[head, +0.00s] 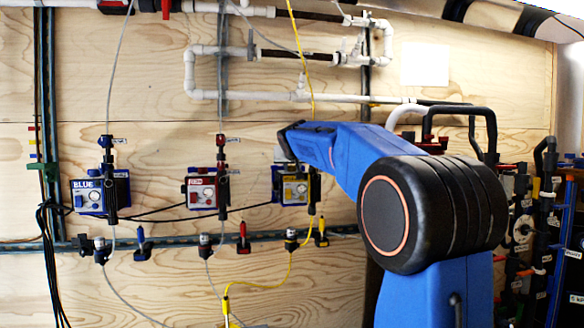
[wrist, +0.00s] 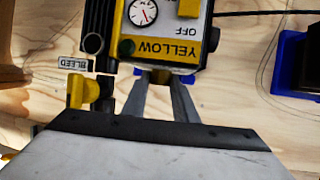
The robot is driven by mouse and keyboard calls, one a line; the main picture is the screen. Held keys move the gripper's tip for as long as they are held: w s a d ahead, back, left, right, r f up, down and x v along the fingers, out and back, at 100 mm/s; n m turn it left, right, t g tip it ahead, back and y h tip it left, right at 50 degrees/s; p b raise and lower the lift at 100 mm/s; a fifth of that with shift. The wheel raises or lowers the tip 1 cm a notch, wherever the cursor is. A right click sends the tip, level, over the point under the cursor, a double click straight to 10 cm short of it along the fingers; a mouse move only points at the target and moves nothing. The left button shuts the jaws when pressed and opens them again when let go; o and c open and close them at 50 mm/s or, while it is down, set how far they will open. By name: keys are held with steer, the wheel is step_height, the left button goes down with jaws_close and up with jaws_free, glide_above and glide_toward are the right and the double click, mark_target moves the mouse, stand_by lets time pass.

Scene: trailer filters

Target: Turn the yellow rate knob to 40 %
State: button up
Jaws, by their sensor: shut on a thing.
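The yellow unit (head: 295,190) is mounted on the wooden wall, rightmost of three similar units. In the wrist view its front panel (wrist: 186,50) appears upside down, with the words YELLOW and OFF and a round white dial (wrist: 143,11) with a red needle. My gripper (wrist: 160,80) reaches in at the panel's top edge, its two fingers close together at the tips. It is shut on the rate knob, which is mostly hidden at the fingertips; its setting cannot be read. In the head view my gripper (head: 285,152) is just above the unit, largely hidden by my wrist.
A yellow valve handle (wrist: 78,92) beside a BLEED label (wrist: 75,64) sits close to my gripper. The red unit (head: 201,190) and blue unit (head: 90,194) hang to the left. White pipes (head: 270,96) run above. Hoses and fittings (head: 520,230) crowd the right.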

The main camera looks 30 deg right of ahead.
steer(key=o, duration=1)
steer(key=shift+o, duration=0.2)
steer(key=shift+a, duration=0.1)
steer(key=v, duration=1.7)
steer(key=shift+r, duration=0.15)
steer(key=shift+s, duration=0.15)
steer(key=s+a+f+n+g+y, duration=0.1)
steer(key=s+a+f, duration=0.4)
steer(key=s+f, duration=0.7)
steer(key=s+a+f+n+g+y, duration=0.2)
steer(key=s+a+f+g+y, duration=0.1)
steer(key=s+f, duration=1)
steer(key=s+a+f+n+g+y, duration=0.2)
steer(key=s+a+f, duration=0.5)
steer(key=s+f, duration=0.6)
step_height(320, 180, down, 8)
steer(key=shift+r+g, duration=0.15)
steer(key=shift+g, duration=0.55)
